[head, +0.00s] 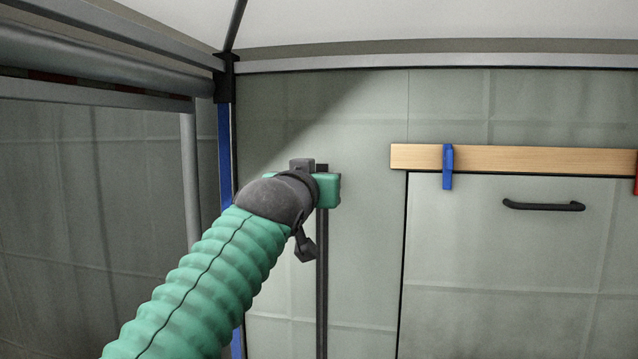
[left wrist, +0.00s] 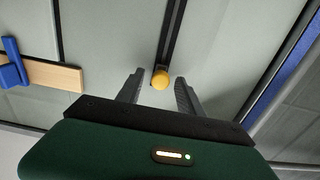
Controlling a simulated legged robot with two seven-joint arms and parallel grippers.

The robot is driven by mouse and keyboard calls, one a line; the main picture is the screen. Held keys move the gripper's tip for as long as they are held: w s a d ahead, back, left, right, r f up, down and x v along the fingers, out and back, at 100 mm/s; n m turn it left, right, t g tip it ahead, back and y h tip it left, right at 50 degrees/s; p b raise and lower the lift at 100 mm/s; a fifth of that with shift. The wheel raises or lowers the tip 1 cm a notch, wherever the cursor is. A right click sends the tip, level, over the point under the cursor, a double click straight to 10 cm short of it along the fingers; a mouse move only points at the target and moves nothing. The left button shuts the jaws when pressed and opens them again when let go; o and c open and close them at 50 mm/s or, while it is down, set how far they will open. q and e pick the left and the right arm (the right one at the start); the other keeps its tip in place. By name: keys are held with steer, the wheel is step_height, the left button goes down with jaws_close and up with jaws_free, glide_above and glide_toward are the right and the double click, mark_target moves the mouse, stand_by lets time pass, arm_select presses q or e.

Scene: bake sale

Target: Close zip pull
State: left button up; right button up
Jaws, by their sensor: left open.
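The zip pull shows in the left wrist view as a small orange-yellow knob (left wrist: 160,80) on a dark zip track (left wrist: 172,38). My left gripper (left wrist: 160,92) is open, with one finger on either side of the knob and a gap to each. In the head view my left gripper (head: 328,188) is at the upper end of the dark vertical zip track (head: 322,280) on the pale tent wall. The knob is hidden there behind my gripper and wrist. My right gripper is in neither view.
A wooden bar (head: 530,160) with a blue clip (head: 448,167) crosses the wall to the right. Below it is a panel with a black handle (head: 543,206). A blue tent post (head: 225,150) stands left of the zip. The wall between zip and panel is clear.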

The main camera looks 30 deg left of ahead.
arm_select(q)
steer(key=b+v, duration=0.6)
steer(key=v, duration=0.9)
steer(key=shift+s+d+b, duration=0.2)
steer(key=shift+s+b, duration=0.1)
steer(key=shift+w+a+f, duration=0.1)
steer(key=shift+f, duration=0.05)
